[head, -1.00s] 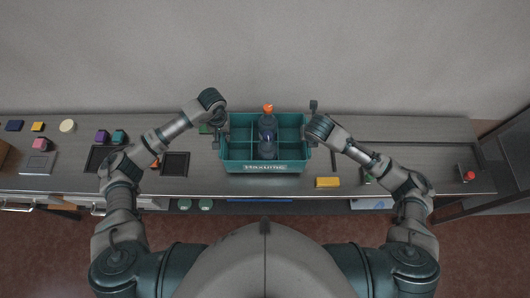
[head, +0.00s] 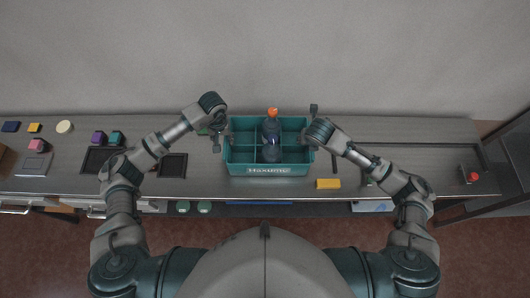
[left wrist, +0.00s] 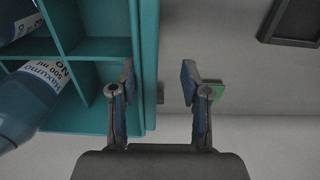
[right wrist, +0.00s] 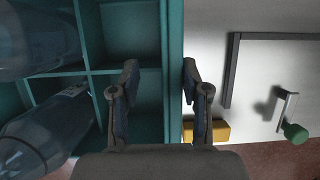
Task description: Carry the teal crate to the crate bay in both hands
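The teal crate (head: 267,170) stands on the bench before me, divided into compartments, with dark bottles (head: 271,153) inside and an orange top at its far side. My left gripper (head: 216,140) is at the crate's left end; in the left wrist view its fingers (left wrist: 157,85) are apart, with the crate wall (left wrist: 148,60) between them and a gap on the outer side. My right gripper (head: 322,150) is at the right end; in the right wrist view its fingers (right wrist: 160,80) are apart astride the crate wall (right wrist: 173,60). I cannot tell whether the inner fingers touch.
A dark-edged rectangular outline (head: 415,146) lies on the bench to the right, possibly the crate bay. A yellow block (head: 327,183) lies near the right arm. A red knob (head: 474,177) is at the far right. Dark trays (head: 172,165) and small coloured blocks lie to the left.

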